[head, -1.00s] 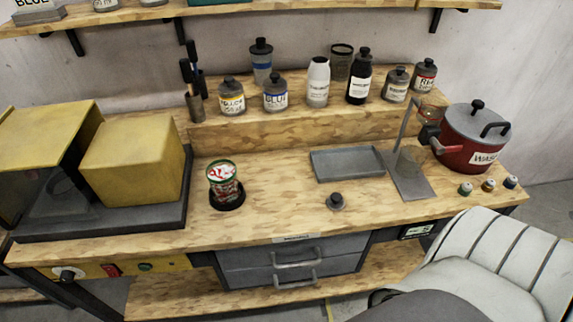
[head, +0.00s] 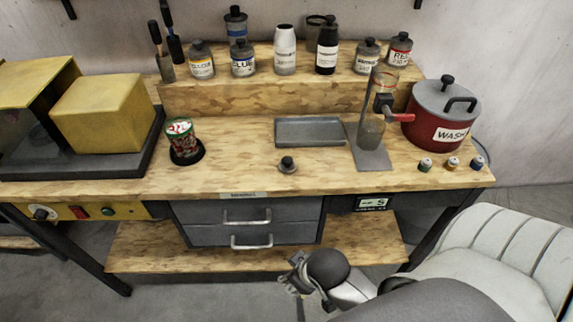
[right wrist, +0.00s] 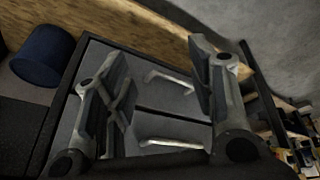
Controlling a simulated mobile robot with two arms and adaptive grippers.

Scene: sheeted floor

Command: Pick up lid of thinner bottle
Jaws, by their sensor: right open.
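A small dark lid with a knob (head: 287,164) lies on the bench top, in front of the grey tray. A white bottle (head: 285,50) without a visible cap stands on the raised shelf among other bottles; its label is too small to read. My right gripper (head: 293,274) is low in front of the bench, below and apart from the lid. In the right wrist view its two fingers (right wrist: 160,95) are spread and empty, with drawer fronts behind them. The lid does not show in that view. My left gripper is not in view.
The wooden bench top (head: 240,180) is clear around the lid. A grey tray (head: 310,143), a cup holding a red and white can (head: 180,140), a stand (head: 372,158) and a red pot (head: 440,118) are nearby. Drawers (head: 245,224) and a white chair (head: 500,255) are at the front.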

